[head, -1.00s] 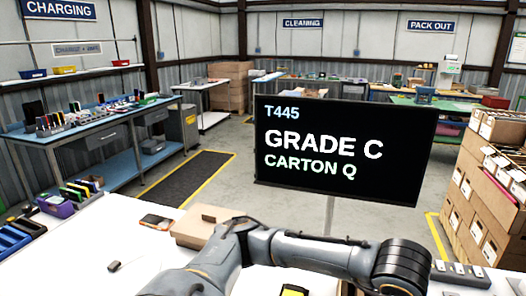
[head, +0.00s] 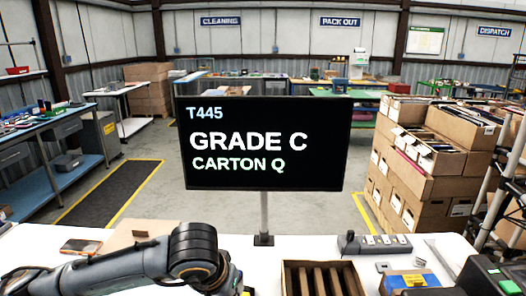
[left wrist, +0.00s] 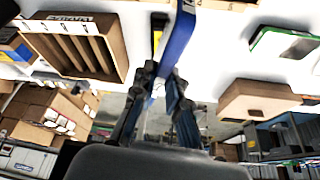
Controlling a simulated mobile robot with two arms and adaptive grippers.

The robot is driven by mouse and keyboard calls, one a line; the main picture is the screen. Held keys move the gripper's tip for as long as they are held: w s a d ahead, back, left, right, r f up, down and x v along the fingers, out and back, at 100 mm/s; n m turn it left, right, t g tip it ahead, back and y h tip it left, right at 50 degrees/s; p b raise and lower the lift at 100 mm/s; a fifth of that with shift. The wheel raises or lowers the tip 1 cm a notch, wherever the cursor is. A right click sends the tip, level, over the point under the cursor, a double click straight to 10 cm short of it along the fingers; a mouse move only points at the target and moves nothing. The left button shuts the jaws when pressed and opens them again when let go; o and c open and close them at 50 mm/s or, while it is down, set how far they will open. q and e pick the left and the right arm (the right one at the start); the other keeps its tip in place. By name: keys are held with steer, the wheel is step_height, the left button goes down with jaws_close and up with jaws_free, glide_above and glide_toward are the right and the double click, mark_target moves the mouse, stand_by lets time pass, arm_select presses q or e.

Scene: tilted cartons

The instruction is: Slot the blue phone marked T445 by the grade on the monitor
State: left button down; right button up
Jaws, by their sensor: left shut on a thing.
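The monitor (head: 263,145) reads T445, GRADE C, CARTON Q. In the left wrist view, my left gripper (left wrist: 166,84) is shut on the blue phone (left wrist: 181,34), which is seen edge-on; its marking cannot be read. In the head view, my left arm reaches in from the lower left, and its gripper and the phone are hidden. A brown carton with upright dividers (head: 289,283) stands tilted on the white table, at the bottom edge of the head view. It also shows in the left wrist view (left wrist: 118,46), apart from the phone; its label is illegible. My right gripper is not in view.
A flat brown box (head: 140,230) and an orange-and-black phone (head: 82,246) lie at the table's left. A grey block with several white keys (head: 375,244) lies right of the monitor stand. A blue-and-orange box (head: 408,283) is right of the carton.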

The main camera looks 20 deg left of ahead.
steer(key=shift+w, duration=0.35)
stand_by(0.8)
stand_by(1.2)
